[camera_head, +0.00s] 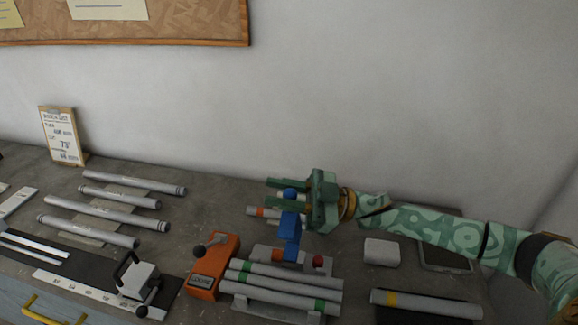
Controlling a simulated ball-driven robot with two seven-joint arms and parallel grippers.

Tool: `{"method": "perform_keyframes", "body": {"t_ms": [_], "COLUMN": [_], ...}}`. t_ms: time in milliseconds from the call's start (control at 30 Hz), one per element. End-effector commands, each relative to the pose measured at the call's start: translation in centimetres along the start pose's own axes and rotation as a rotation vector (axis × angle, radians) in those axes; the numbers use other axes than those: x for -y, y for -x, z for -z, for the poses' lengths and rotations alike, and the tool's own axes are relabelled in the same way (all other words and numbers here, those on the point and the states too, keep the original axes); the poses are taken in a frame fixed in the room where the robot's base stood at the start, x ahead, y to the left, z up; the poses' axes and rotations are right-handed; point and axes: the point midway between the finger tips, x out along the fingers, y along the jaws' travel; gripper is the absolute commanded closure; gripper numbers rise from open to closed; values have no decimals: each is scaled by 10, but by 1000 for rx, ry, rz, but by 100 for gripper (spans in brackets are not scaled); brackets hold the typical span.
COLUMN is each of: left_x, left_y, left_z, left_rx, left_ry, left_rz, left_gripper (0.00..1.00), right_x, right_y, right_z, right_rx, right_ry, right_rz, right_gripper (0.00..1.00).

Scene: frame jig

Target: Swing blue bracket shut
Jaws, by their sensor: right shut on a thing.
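The blue bracket (290,228) stands upright near the middle of the bench, at the back end of a grey jig (262,255). My right gripper (287,194) comes in from the right and is shut on the top of the bracket, at its blue knob. The gripper's green fingers point left and hide part of the bracket's top. A grey tube with an orange-red band (258,211) lies behind the bracket, partly hidden. My left gripper is not in view.
Tubes with green bands (285,281) lie in front of the bracket. An orange block with a dark lever (211,268) stands to their left. A white block (382,251) and a yellow-banded tube (425,303) lie at right. Several grey tubes (115,213) rest at left.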

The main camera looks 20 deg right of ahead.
Motion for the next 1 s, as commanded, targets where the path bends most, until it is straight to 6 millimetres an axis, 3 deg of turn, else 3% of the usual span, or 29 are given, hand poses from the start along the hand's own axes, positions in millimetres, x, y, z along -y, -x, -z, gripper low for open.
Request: {"method": "perform_keyframes", "body": {"t_ms": [167,467,800,1000], "left_x": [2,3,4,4], "left_y": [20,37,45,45], "left_z": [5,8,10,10], "left_rx": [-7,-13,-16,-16], "left_ry": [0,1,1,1], "left_rz": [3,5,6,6], "left_gripper": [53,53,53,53], "right_x": [35,96,160,188], "right_y": [-9,-17,-19,-16], "right_z": [9,0,-27,-48], "right_rx": [24,71,124,152], "right_ry": [151,415,710,864], "right_rz": [57,154,262,317], "right_gripper": [100,100,100,100]}}
